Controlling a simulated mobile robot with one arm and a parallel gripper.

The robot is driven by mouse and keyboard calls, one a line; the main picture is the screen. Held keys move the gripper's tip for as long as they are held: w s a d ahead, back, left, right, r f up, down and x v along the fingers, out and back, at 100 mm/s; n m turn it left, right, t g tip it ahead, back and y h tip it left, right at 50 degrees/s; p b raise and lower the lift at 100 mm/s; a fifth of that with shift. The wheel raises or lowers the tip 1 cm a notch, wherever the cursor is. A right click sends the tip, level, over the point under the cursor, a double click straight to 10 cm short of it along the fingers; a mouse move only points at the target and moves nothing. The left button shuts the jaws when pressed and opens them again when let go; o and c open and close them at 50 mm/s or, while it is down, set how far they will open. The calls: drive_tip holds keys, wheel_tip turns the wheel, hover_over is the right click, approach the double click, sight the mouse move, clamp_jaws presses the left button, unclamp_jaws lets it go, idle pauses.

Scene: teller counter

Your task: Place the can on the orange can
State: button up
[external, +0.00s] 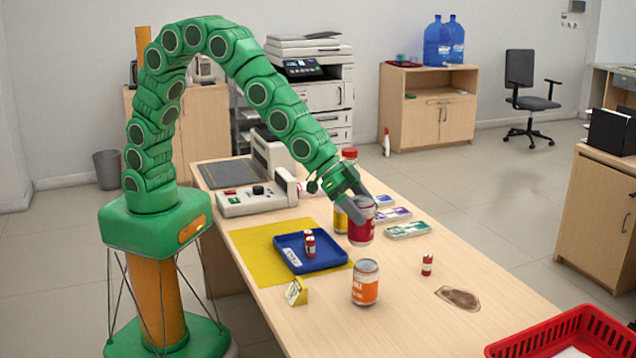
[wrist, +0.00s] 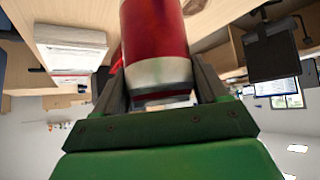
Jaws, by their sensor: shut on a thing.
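My gripper (external: 358,207) is shut on a red can (external: 361,226). It holds the can about upright, above and behind the orange can as the external view shows it. The red can also shows in the wrist view (wrist: 155,45), between the two fingers. The orange can (external: 365,284) stands upright on the counter (external: 420,310), with its top bare. The two cans are apart. I do not make out the orange can in the wrist view.
A blue tray (external: 330,262) with small red items lies on a yellow mat (external: 258,245) left of the orange can. A yellow bottle with a red cap (external: 349,154) stands behind my gripper. A small red bottle (external: 427,265) and a brown patch (external: 458,298) are at right. A red basket (external: 540,335) is front right.

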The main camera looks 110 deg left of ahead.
sight(373, 235)
drive_tip(key=shift+x, duration=1.5)
drive_tip(key=shift+f, duration=1.6)
drive_tip(key=o, duration=1.4)
drive_tip(key=shift+s+f, duration=0.1)
drive_tip(key=shift+f, duration=0.05)
drive_tip(key=shift+o, duration=0.2)
